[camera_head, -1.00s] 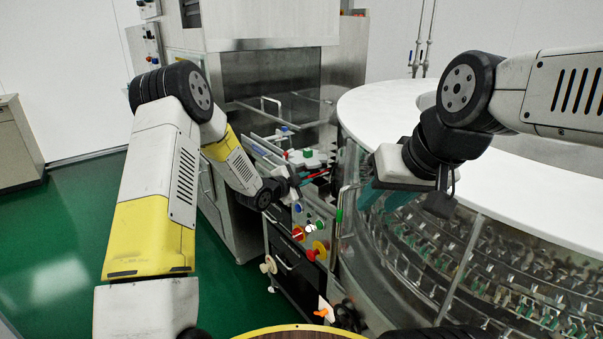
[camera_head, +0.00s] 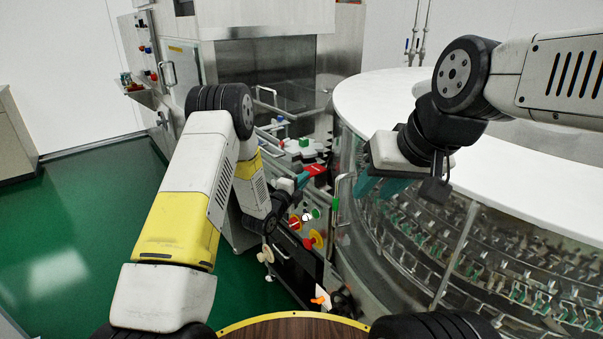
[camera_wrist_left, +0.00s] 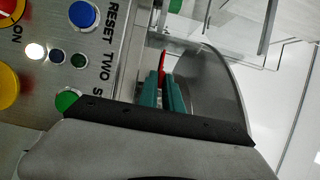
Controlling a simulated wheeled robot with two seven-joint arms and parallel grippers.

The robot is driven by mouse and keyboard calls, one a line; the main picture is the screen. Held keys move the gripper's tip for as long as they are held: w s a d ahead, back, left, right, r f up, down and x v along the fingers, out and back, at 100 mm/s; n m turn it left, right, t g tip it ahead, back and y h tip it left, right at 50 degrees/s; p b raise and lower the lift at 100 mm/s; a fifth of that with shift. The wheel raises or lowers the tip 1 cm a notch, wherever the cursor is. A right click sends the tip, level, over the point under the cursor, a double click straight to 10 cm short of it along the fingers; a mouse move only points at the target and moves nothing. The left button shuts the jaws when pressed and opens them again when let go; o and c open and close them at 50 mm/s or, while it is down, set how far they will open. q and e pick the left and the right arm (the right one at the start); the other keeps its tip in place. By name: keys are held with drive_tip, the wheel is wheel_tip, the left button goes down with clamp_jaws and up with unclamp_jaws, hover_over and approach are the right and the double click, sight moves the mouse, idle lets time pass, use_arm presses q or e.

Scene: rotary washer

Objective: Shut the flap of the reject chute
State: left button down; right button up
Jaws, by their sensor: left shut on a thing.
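My left gripper (camera_head: 302,180) is low at the machine front, between the button panel and the round glass-sided washer. Its teal fingers are shut on a red piece (camera_head: 316,170), which sticks out past the fingertips. In the left wrist view the two fingers (camera_wrist_left: 161,92) stand close together with the red piece (camera_wrist_left: 162,64) between their tips. A curved grey, see-through plate (camera_wrist_left: 218,88) stands just right of the fingers. I cannot tell whether the red piece belongs to the chute flap. My right gripper (camera_head: 382,188) hangs before the washer's glass, fingers apparently apart and empty.
The button panel (camera_wrist_left: 62,25) lies close left of my left gripper in the wrist view. The washer's white top (camera_head: 390,95) and glass side stand right. A steel housing (camera_head: 265,60) rises behind. Green floor (camera_head: 80,240) is free at left.

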use_arm(q)
drive_tip(key=shift+f, duration=0.1)
idle(0.4)
drive_tip(key=c, duration=1.5)
unclamp_jaws()
drive_tip(key=v, duration=0.7)
drive_tip(key=shift+s+a, duration=0.15)
drive_tip(key=shift+s, duration=0.25)
